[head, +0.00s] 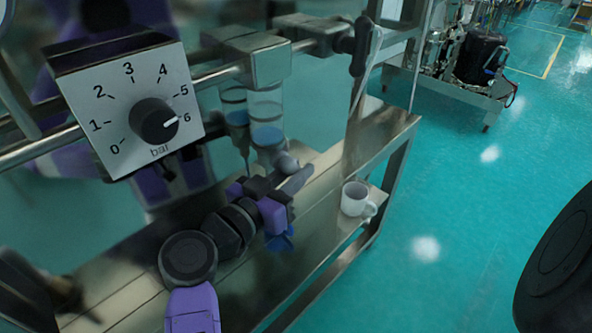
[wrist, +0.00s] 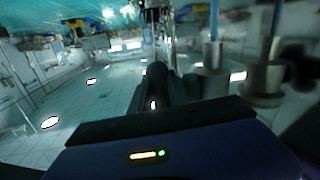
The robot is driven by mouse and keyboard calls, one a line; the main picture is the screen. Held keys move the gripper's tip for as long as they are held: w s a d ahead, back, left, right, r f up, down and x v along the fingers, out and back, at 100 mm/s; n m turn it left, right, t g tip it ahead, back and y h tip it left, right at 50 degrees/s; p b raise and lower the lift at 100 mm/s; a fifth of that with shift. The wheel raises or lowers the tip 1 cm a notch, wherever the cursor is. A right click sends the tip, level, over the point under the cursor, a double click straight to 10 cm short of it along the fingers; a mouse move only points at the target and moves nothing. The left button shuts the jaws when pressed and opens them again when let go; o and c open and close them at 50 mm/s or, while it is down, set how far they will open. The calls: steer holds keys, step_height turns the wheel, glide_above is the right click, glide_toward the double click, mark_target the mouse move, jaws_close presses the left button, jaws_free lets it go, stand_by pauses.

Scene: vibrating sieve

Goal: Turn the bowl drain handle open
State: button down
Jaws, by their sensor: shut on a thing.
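The bowl drain handle (head: 298,179) looks like a short dark grey lever below the clear cylinders, beside a rounded grey fitting (head: 286,162). My gripper (head: 284,186) is at this lever and is shut on it. My wrist and gripper body hide much of the grip in the head view. In the wrist view, a dark elongated shape (wrist: 155,85) stands ahead of the gripper body; where finger ends and handle begins cannot be told. How far the handle is turned cannot be told.
A dial box (head: 132,105) marked in bar, its pointer near 6, hangs on a rail at the upper left. Clear cylinders with blue contents (head: 266,115) stand above the gripper. A white mug (head: 354,199) sits at the right on the metal bench (head: 325,232).

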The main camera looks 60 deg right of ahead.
steer(key=shift+a+y, duration=0.1)
steer(key=shift+y, duration=0.2)
steer(key=shift+w+a+f+m+t+y, duration=0.1)
steer(key=shift+m+t+y, duration=0.15)
steer(key=shift+y, duration=1.05)
steer(key=shift+a+m+t+y, duration=0.15)
steer(key=shift+t+y, duration=0.2)
steer(key=shift+y, duration=1.35)
steer(key=c, duration=1.3)
jaws_free()
steer(key=v, duration=0.7)
steer(key=shift+a+r, duration=0.25)
steer(key=shift+r, duration=0.05)
